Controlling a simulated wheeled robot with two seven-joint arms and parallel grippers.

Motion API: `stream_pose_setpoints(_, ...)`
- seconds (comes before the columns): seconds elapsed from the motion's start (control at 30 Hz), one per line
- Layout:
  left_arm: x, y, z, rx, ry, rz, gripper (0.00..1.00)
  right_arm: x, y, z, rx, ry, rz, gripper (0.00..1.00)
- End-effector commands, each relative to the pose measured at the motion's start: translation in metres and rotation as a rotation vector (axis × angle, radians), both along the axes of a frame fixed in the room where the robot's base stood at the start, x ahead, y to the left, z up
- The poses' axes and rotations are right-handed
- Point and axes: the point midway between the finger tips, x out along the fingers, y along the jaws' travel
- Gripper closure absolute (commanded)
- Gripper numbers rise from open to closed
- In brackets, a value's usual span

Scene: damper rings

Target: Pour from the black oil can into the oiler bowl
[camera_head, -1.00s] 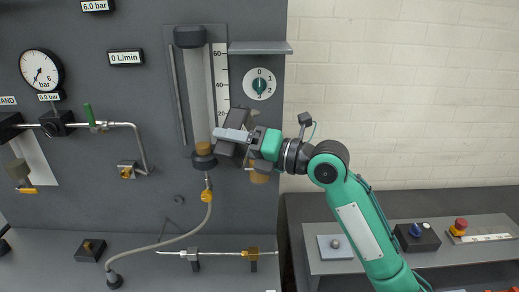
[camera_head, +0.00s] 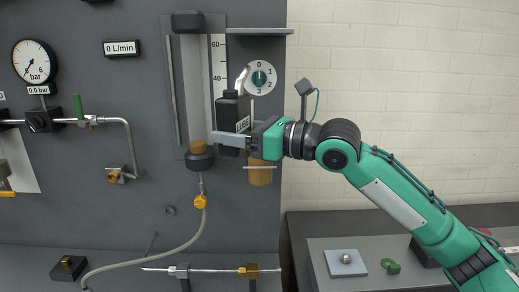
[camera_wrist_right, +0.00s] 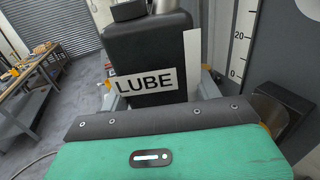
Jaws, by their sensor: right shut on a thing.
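My right gripper (camera_head: 230,142) is shut on the black oil can (camera_head: 233,108), which stands upright in its grip before the panel. The can has a dark cap, a pale spout slanting up to the right and a white LUBE label. The can fills the upper middle of the right wrist view (camera_wrist_right: 146,42), its label facing that camera. An amber bowl (camera_head: 260,176), which looks like the oiler bowl, hangs just right of and below the can. My left gripper is not in view.
A numbered dial (camera_head: 260,77) sits above the bowl, under a small shelf (camera_head: 262,32). A flow tube with a scale (camera_head: 219,75) is behind and left of the can. A hose (camera_head: 150,260) curves below. A bench (camera_head: 310,265) stands at the lower right.

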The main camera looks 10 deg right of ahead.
Motion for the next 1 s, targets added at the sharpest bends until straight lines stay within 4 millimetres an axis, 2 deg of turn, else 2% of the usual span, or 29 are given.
stream_pose_setpoints(0.33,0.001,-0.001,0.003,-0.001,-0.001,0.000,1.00,0.000,0.000,0.003,0.003,0.003,0.000,0.69)
stream_pose_setpoints(0.7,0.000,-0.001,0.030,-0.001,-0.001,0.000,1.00,0.000,0.000,0.032,0.003,0.004,0.000,0.69)
stream_pose_setpoints(1.0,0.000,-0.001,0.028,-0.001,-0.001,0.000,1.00,0.000,0.000,0.031,0.003,0.005,0.000,0.69)
